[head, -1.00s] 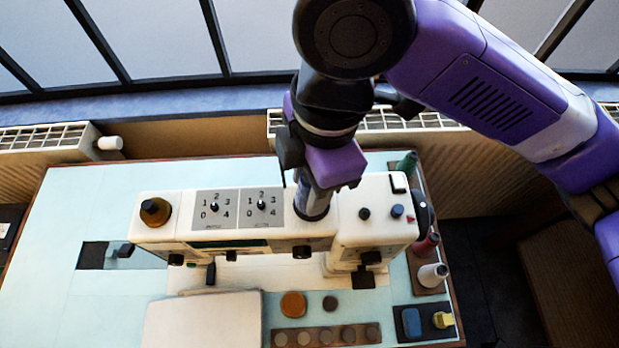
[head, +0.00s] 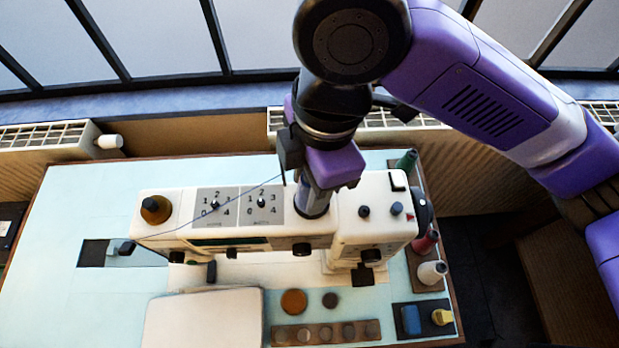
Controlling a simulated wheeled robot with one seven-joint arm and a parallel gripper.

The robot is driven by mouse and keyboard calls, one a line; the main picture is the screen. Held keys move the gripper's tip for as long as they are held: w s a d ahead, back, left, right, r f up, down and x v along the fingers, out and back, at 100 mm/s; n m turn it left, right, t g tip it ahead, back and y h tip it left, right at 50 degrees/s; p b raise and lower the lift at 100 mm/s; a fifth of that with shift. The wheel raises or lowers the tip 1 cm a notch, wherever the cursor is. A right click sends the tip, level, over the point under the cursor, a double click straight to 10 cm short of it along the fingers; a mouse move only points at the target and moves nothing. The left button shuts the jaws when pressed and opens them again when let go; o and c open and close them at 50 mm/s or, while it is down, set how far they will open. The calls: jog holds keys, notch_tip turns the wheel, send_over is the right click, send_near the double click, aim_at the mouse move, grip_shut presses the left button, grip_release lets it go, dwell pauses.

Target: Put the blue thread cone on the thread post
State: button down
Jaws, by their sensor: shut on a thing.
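My gripper (head: 314,196) points down over the top of the white sewing machine (head: 360,238), right of its dial panel. It is shut on the blue thread cone (head: 312,212), of which only a dark blue lower edge shows under the fingers. The cone is at the machine's top surface; I cannot tell whether it touches it. The thread post is not visible, as the gripper and cone cover that spot. A thin blue thread (head: 235,199) runs from beside my gripper down left across the dials to the machine's left end.
A brown-gold cone (head: 156,209) stands on the machine's left end. Green (head: 406,160), red (head: 427,241) and white (head: 432,272) cones stand along the table's right edge. A pale board (head: 203,320) and a bobbin rack (head: 325,333) lie in front. The table's left part is mostly clear.

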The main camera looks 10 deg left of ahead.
jog(key=c, duration=0.8)
grip_release()
jog(key=shift+r, duration=0.1)
jog(key=r, duration=0.7)
jog(key=shift+w+d+r, duration=0.2)
jog(key=shift+d+r, duration=0.1)
jog(key=shift+d, duration=0.1)
